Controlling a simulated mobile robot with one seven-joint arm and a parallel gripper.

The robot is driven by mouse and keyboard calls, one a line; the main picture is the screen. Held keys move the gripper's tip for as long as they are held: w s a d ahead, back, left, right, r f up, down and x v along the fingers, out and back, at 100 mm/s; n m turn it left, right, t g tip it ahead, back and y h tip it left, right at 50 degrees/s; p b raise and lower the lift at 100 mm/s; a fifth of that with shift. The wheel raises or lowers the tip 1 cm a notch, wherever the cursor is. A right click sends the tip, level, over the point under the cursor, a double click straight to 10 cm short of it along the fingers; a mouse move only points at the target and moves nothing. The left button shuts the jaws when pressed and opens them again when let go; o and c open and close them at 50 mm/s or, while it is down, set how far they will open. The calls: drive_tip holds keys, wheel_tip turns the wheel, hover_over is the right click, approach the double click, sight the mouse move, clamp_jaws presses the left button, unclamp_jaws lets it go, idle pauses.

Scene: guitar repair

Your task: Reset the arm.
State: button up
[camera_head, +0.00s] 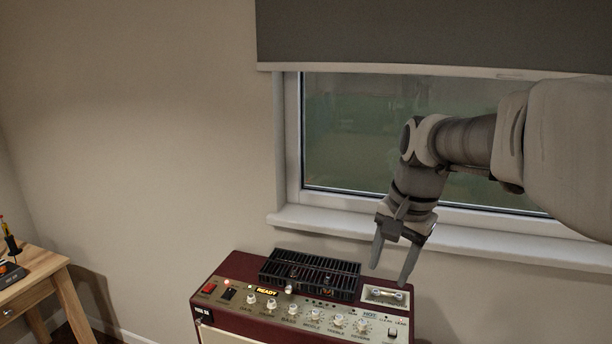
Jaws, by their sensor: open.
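The amp (245,262) is a dark red box with a cream control panel, at the bottom centre of the head view. A row of pale knobs runs along the panel. The rightmost knob (361,325) in the row seems to be the reverb knob; its small label is hard to read, and I cannot tell its pointer angle. My gripper (389,277) points down with its two fingers apart and nothing between them. It appears above the right end of the panel, up and right of that knob and apart from it. No yellow card shows in this view.
A black grille (310,272) sits at the panel's back. A lit "READY" display (266,293), a red switch (209,288) and a recessed handle-like part (384,295) are on the panel. A window sill (330,222) lies behind. A wooden table (40,282) with tools stands left.

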drive_tip(key=s+f+n+t, duration=0.2)
drive_tip(key=s+n, duration=0.6)
drive_tip(key=s, duration=0.9)
drive_tip(key=shift+s+a+t+h, duration=0.25)
drive_tip(key=shift+a+t+h, duration=0.15)
drive_tip(key=shift+t, duration=0.4)
drive_tip(key=shift+d, duration=0.2)
